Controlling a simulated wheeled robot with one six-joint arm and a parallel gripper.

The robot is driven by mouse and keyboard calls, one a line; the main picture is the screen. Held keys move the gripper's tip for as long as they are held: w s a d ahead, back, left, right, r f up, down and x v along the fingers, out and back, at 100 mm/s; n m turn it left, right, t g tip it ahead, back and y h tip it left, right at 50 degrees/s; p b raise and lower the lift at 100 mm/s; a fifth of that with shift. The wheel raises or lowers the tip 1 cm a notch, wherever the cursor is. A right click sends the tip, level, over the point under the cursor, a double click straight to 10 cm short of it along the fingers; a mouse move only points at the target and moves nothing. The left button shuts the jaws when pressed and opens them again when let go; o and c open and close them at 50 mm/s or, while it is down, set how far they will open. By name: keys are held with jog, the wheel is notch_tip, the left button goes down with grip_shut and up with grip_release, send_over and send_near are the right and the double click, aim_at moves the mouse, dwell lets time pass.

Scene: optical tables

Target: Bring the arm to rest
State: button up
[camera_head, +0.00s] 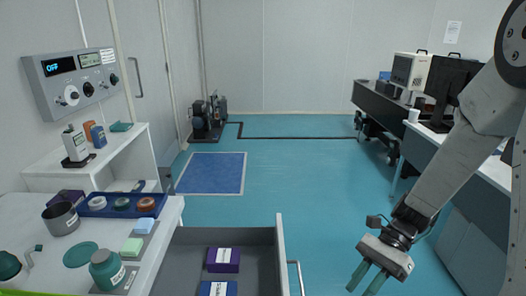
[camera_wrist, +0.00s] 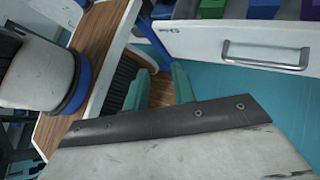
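My arm reaches down along the right side of the head view. My gripper (camera_head: 362,286) hangs over the teal floor, right of the open drawer, pointing down and to the left. Its two teal fingers stand apart with nothing between them. In the wrist view the fingers of my gripper (camera_wrist: 162,72) show a clear gap. The open drawer (camera_head: 280,258) has a white front with a metal handle, which also shows in the wrist view (camera_wrist: 265,55). The gripper appears apart from the drawer.
In the drawer lie a purple box (camera_head: 223,260) and a blue box (camera_head: 217,289). The left bench holds a blue tray (camera_head: 95,211), a grey pot (camera_head: 61,218) and a green jar (camera_head: 106,269). A white desk (camera_head: 474,177) with a monitor stands right. The middle floor is clear.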

jog(key=s+d+r+n+t+h, duration=0.2)
jog(key=s+r+n+t+h, duration=0.2)
jog(key=r, duration=0.6)
jog(key=s+d+r+n+t+h, duration=0.3)
jog(key=s+r+n+t+h, duration=0.1)
jog(key=s+r+n, duration=0.3)
notch_tip(320, 180, up, 3)
jog(key=n+h, duration=0.1)
jog(key=n, duration=0.1)
jog(key=shift+s+n, duration=0.2)
jog(key=shift+n, duration=0.1)
jog(key=shift+f, duration=0.1)
